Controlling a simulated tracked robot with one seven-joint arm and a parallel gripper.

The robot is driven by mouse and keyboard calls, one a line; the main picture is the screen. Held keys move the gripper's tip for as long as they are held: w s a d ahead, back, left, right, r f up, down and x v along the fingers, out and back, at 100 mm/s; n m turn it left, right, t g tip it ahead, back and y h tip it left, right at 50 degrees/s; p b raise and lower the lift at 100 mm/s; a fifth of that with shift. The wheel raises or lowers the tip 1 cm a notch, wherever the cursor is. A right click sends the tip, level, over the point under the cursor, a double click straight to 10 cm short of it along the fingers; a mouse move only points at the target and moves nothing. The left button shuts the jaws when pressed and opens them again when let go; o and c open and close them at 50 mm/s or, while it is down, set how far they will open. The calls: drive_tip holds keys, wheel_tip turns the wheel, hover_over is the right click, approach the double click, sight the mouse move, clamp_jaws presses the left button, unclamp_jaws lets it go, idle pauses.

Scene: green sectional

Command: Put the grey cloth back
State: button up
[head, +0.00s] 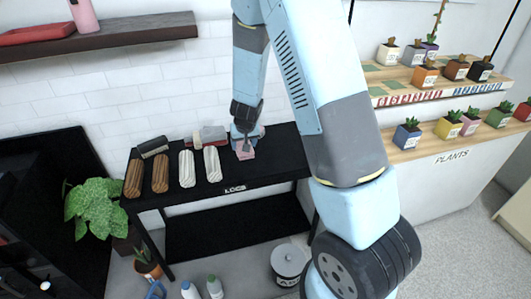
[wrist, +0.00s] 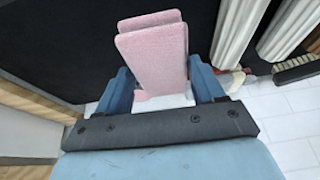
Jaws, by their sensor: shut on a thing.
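My gripper (head: 246,138) is over the right part of the black table, its wrist bent down. It is shut on a pink folded piece (wrist: 150,55) that looks like cloth, in two layers between the blue fingers; the same pink piece shows in the head view (head: 245,153), low at the tabletop. I cannot tell whether it touches the table.
The black table (head: 275,151), labelled LOGS, holds two brown logs (head: 160,173), two pale logs (head: 187,168) and a dark piece (head: 153,147). Plant shelves (head: 415,148) stand right. A leafy plant (head: 95,205) is left. Bottles (head: 215,287) and a bucket (head: 288,263) are on the floor.

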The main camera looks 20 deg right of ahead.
drive_tip(key=shift+w+d+f, duration=0.5)
drive_tip(key=shift+d+f, duration=0.2)
drive_tip(key=shift+f, duration=0.3)
drive_tip(key=shift+w+d+f, duration=0.5)
drive_tip(key=shift+d+f, duration=0.15)
drive_tip(key=shift+f, duration=0.4)
drive_tip(key=shift+w+d+f, duration=0.5)
drive_tip(key=shift+d+f, duration=0.2)
drive_tip(key=shift+f, duration=0.3)
wheel_tip(320, 180, down, 3)
drive_tip(key=shift+r, duration=0.15)
drive_tip(key=shift+c, duration=0.5)
drive_tip(key=o, duration=1.1)
